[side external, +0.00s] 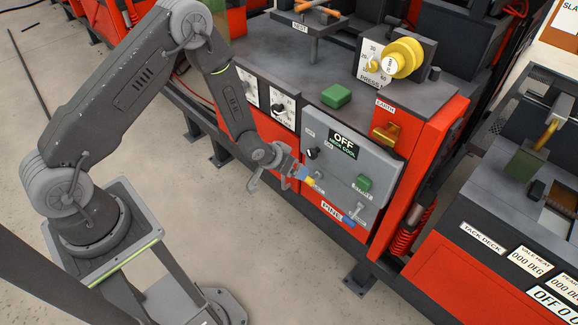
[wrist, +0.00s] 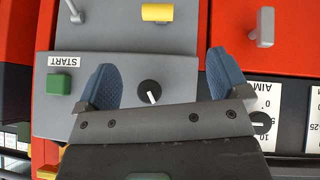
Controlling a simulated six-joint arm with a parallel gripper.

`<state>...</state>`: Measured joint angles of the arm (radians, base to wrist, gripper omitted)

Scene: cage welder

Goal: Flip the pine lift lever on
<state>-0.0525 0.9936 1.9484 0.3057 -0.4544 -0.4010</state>
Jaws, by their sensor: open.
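A label that seems to read PINE (side external: 331,210) is on the red front below the grey control panel (side external: 384,157). A small blue handle (side external: 349,219) sits just right of it. A yellow handle (side external: 309,182) is on the panel's lower left; in the wrist view a yellow cylinder (wrist: 156,12) shows at the top. I cannot tell for certain which handle is the pine lift lever. My gripper (side external: 287,171) is by the panel's left edge. In the wrist view its blue fingers (wrist: 168,78) are apart and empty, with the black knob (wrist: 149,92) between them.
A green START button (wrist: 59,83) and a grey lever (wrist: 72,10) are on the panel. Another grey lever (wrist: 265,28) is on the red face. An OFF display (side external: 343,143) is at the panel's top. Dials (side external: 283,110) stand left of the panel.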

